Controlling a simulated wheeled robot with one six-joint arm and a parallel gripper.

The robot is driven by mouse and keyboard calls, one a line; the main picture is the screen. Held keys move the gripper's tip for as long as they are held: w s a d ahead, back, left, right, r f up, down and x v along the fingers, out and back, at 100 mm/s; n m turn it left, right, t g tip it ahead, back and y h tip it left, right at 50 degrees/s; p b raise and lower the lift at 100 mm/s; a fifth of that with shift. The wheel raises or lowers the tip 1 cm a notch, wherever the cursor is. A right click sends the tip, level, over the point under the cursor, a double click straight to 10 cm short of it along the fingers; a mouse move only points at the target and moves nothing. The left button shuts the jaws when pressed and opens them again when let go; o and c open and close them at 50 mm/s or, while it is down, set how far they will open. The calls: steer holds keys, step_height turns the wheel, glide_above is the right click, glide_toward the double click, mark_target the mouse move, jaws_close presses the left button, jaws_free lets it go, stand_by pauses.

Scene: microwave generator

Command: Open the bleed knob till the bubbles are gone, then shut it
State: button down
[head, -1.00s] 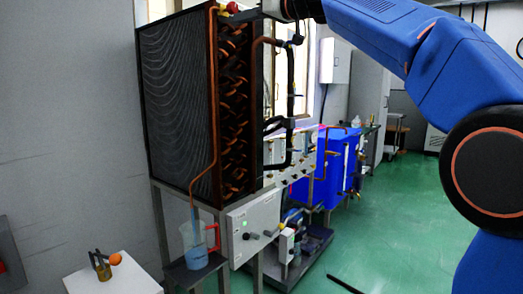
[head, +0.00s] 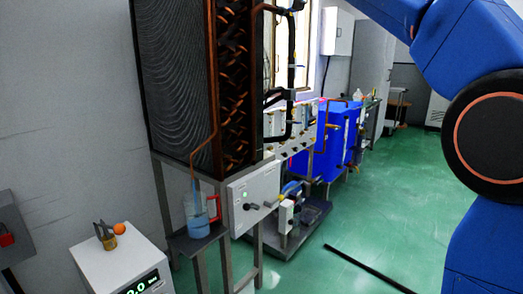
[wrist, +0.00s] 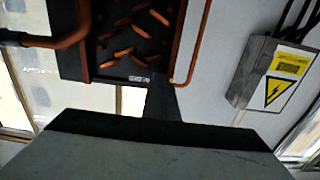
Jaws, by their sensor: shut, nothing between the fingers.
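The bleed knob does not show in either view now; it may be above the head picture or hidden behind my gripper. The finned coil (head: 172,85) stands on a metal frame, and its dark end with copper bends (wrist: 130,42) fills the upper middle of the wrist view. Bubbles are too small to make out. My gripper (wrist: 162,82) is shut and empty, its dark fingers pointing towards the coil end. It is out of the head view.
A grey control box (head: 253,198) sits under the coil. A box with a yellow warning label (wrist: 285,75) is on the wall. Green floor (head: 400,220) is open at right.

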steer(key=shift+s+a, duration=0.35)
steer(key=shift+s, duration=0.15)
steer(key=shift+s+a+r, duration=0.15)
steer(key=shift+s+a, duration=0.15)
steer(key=shift+s, duration=0.15)
stand_by(0.5)
steer(key=v, duration=0.6)
steer(key=shift+f, duration=0.45)
stand_by(0.4)
